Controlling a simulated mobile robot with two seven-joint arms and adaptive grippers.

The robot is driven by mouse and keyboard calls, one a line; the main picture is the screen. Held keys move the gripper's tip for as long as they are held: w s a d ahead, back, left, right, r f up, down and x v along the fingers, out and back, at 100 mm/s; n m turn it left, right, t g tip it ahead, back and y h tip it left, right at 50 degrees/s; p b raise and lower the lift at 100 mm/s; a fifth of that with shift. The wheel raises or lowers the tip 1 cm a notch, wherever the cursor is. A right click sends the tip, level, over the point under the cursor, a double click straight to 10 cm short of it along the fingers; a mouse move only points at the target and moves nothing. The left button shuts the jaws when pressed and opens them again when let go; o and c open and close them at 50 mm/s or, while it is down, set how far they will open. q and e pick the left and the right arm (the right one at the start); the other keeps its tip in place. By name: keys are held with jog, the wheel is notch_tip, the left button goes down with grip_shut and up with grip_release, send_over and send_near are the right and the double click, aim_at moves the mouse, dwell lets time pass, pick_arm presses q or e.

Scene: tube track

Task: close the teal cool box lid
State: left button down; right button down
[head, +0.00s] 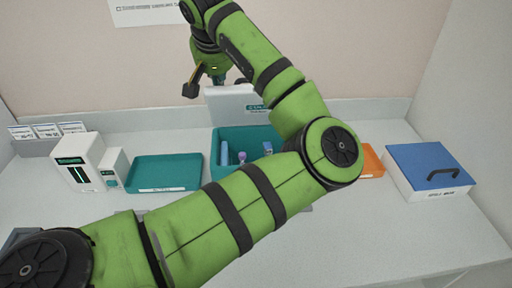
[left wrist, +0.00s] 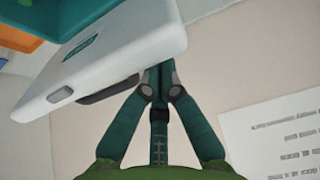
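The teal cool box (head: 232,134) stands at the middle back of the table with its white lid (head: 232,102) raised upright at the rear. Inside it are a blue tube (head: 224,153) and other small tubes. My arm hides the box's right part. My left gripper (head: 241,81) is above and behind the lid's top edge. In the left wrist view the slim teal fingers (left wrist: 161,72) are together with nothing seen between them, close beside the white lid (left wrist: 110,55). I cannot tell whether they touch it. My right gripper is not in view.
A teal tray (head: 165,174) and a white device (head: 80,160) stand left of the box. An orange tray (head: 371,162) shows partly behind my arm. A white box with a blue lid (head: 430,165) stands at the right. The front right table is clear.

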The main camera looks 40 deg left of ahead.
aim_at(220, 103)
pick_arm(q)
jog(key=shift+s+d+f+b, duration=0.65)
jog(key=shift+s+f+b, duration=0.1)
jog(key=shift+b, duration=0.45)
jog(key=shift+s+d+f+b, duration=0.3)
jog(key=shift+s+d+b, duration=0.25)
jog(key=shift+s+b, duration=0.15)
jog(key=shift+s+d+r, duration=0.1)
jog(key=shift+d, duration=0.05)
jog(key=s+d+f+b, duration=0.2)
jog(key=f+b, duration=0.1)
jog(key=shift+s+b, duration=0.3)
jog(key=shift+f, duration=0.1)
